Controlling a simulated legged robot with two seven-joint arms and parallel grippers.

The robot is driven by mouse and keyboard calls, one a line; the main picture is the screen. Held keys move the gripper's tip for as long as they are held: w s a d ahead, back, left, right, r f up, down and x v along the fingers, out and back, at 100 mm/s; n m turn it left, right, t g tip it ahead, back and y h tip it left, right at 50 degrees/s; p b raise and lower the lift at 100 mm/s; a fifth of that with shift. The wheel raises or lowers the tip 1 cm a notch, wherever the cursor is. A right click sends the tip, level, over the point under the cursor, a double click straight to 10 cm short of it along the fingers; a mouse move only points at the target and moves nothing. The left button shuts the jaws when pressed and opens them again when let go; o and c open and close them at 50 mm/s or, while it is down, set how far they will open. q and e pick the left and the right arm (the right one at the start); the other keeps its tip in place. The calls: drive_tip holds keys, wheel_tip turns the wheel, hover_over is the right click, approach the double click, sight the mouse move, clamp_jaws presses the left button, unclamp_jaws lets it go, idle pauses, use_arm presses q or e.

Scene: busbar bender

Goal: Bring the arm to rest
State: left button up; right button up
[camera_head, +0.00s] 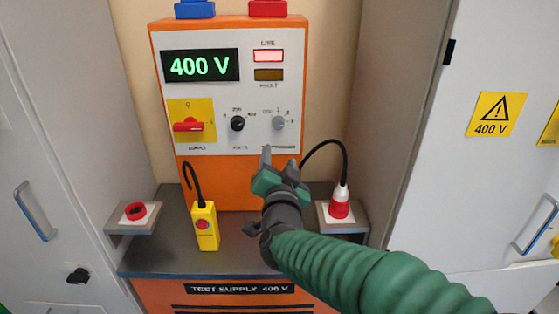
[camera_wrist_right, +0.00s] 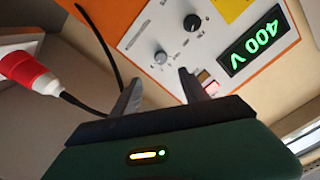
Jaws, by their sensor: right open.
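My right gripper (camera_head: 268,158) is in front of the lower right of the orange test supply's grey panel (camera_head: 225,100), just below the grey knob. In the right wrist view its two fingers (camera_wrist_right: 160,92) stand apart with nothing between them, pointing at the panel. My green right arm comes in from the lower right. The display (camera_head: 200,66) reads 400 V. The lamp at the panel's top right (camera_head: 268,56) is lit. The black knob (camera_head: 237,123), grey knob (camera_head: 278,123) and red switch on a yellow plate (camera_head: 188,125) are on the panel. My left gripper is not in view.
A yellow box with a red button (camera_head: 205,226) stands on the bench. A red and white plug (camera_head: 339,203) with a black cable sits on the right shelf, close to my arm. A red socket (camera_head: 135,211) is on the left shelf. Grey cabinets (camera_head: 470,60) stand at both sides.

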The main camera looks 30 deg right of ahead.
drive_tip(key=shift+s+a, duration=0.1)
drive_tip(key=shift+s, duration=0.15)
drive_tip(key=s+a+f+n+g+y+p, duration=0.3)
drive_tip(key=a+f+n+g+y+p, duration=0.2)
drive_tip(key=a+f+n+y+p, duration=0.5)
drive_tip(key=s+a+f+n+g+p, duration=0.1)
drive_tip(key=s+a+f+n+g, duration=0.2)
drive_tip(key=s+f+g, duration=0.4)
drive_tip(key=s+f, duration=0.4)
drive_tip(key=s, duration=0.4)
drive_tip(key=shift+s+f+g+h+p, duration=0.25)
drive_tip(key=shift+f+g+h+p, duration=0.05)
drive_tip(key=shift+g+h+p, duration=0.1)
